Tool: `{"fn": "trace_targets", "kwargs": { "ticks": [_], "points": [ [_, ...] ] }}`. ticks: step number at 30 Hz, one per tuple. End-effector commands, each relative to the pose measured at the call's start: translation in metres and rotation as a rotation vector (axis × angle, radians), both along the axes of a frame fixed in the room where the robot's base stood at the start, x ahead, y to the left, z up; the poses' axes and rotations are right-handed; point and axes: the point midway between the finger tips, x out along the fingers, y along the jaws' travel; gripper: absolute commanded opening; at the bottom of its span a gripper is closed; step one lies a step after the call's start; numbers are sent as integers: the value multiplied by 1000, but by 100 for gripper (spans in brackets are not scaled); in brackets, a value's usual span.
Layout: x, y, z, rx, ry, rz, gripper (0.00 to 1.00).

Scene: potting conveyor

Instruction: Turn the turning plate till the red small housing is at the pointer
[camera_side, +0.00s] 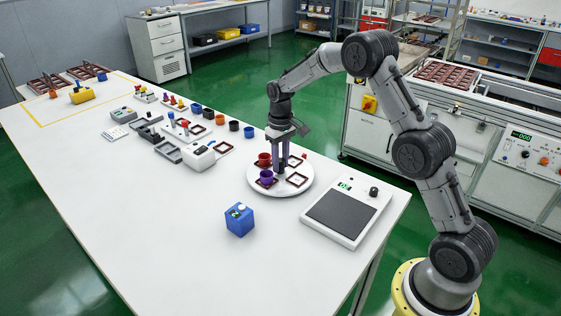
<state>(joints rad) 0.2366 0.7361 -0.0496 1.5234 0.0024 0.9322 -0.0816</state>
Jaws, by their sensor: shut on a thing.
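The turning plate (262,197) is a round white disc on the near right of the white table. The red small housing (264,159) stands at the plate's back left. A purple housing (267,177) stands in front of it, at the left of the plate. My gripper (281,168) points straight down over the plate's middle, just right of both housings. It is shut on a piece at the plate's middle, mostly hidden by the fingers. I cannot make out the pointer with certainty.
A blue block (239,222) with a white top knob stands in front of the plate. A scale with a dark pad (340,214) lies close to its right. Several small fixtures and cups stand behind left, near a white device (199,158). The table's front left is clear.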

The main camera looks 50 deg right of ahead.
Motion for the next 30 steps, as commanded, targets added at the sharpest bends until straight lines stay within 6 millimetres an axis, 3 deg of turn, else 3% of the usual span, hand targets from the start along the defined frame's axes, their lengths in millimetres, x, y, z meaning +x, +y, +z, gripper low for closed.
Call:
{"fn": "trace_targets", "kwargs": {
  "ticks": [16,30],
  "points": [
    [0,0,1,1,-2,-19,0],
    [1,0,2,0,-3,-198,0]
  ]
}}
